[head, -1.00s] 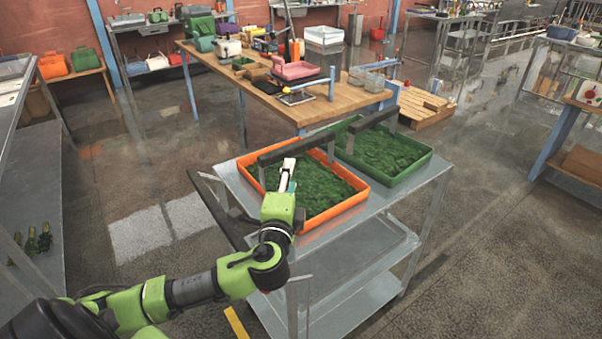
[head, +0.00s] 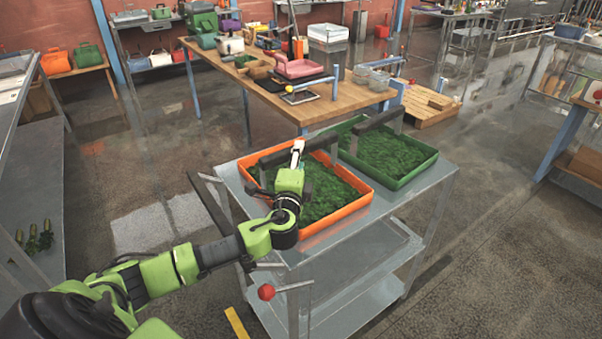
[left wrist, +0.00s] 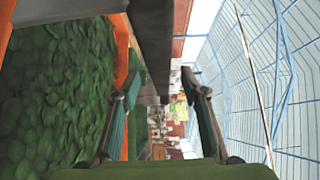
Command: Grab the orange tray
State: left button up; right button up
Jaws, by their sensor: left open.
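The orange tray (head: 338,217) sits on the near left part of a grey metal cart, filled with green leafy material. A dark grey handle bar (head: 275,156) spans above its far side. My left gripper (head: 298,150) reaches over the tray to this bar and partly hides it. In the left wrist view my left gripper (left wrist: 158,88) is open, with one finger on each side of the picture's middle. The dark handle bar (left wrist: 152,40) runs down towards the gap between the fingertips. I cannot tell whether they touch it. The tray's orange rim (left wrist: 122,45) shows at left. My right gripper is not in view.
A green tray (head: 418,172) with the same filling and a dark handle stands close beside the orange one. The cart (head: 415,215) has a lower shelf and a red knob (head: 266,292) near its front. A wooden table (head: 345,105) with several items stands behind.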

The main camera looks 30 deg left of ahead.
pick_arm(q)
jog(key=p+x, duration=0.1)
jog(key=x, duration=0.2)
jog(key=shift+w+r, duration=0.1)
jog(key=shift+w, duration=0.15)
jog(key=shift+w+a+p, duration=0.15)
jog(key=shift+w+p, duration=0.15)
jog(key=shift+w, duration=0.05)
jog(key=shift+w+a, duration=0.15)
jog(key=shift+w, duration=0.05)
grip_shut()
